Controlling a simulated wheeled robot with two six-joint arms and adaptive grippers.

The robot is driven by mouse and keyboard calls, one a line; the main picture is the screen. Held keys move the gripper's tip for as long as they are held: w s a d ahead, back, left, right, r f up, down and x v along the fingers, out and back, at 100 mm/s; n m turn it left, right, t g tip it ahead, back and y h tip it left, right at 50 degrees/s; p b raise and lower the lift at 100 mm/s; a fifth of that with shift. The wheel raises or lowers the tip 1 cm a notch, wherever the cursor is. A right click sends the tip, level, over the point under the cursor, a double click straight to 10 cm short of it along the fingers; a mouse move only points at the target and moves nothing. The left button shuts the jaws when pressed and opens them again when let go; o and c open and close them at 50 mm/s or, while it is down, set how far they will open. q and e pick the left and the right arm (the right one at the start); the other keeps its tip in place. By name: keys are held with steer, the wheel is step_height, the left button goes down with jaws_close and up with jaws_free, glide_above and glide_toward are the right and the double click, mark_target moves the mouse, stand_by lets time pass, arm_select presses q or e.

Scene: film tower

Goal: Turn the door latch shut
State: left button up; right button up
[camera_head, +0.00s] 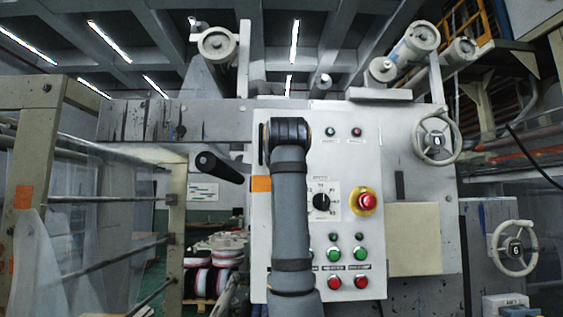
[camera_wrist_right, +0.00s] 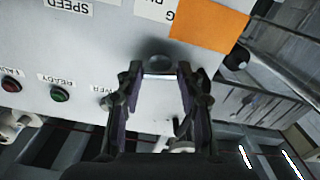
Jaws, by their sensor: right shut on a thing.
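The control panel door (camera_head: 390,150) faces me, pale grey with lamps, a selector dial and buttons. A small grey latch (camera_wrist_right: 160,60) is on the panel face near the orange patch (camera_wrist_right: 208,25) in the right wrist view, partly hidden by the fingertips. My right gripper (camera_wrist_right: 159,72) is at the latch, with a fingertip on each side, shut on it. Which way the latch is turned cannot be told. In the head view my own arm hides the latch and gripper. My left gripper is not in view.
The red emergency button (camera_head: 367,202) and selector dial (camera_head: 321,201) are just right of my arm. A handwheel (camera_head: 436,136) stands at the right. A clear-panelled frame (camera_head: 40,150) fills the left.

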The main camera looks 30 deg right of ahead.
steer(key=shift+n+b, duration=0.5)
steer(key=shift+n, duration=7.1)
steer(key=o, duration=0.9)
steer(key=shift+a, duration=0.1)
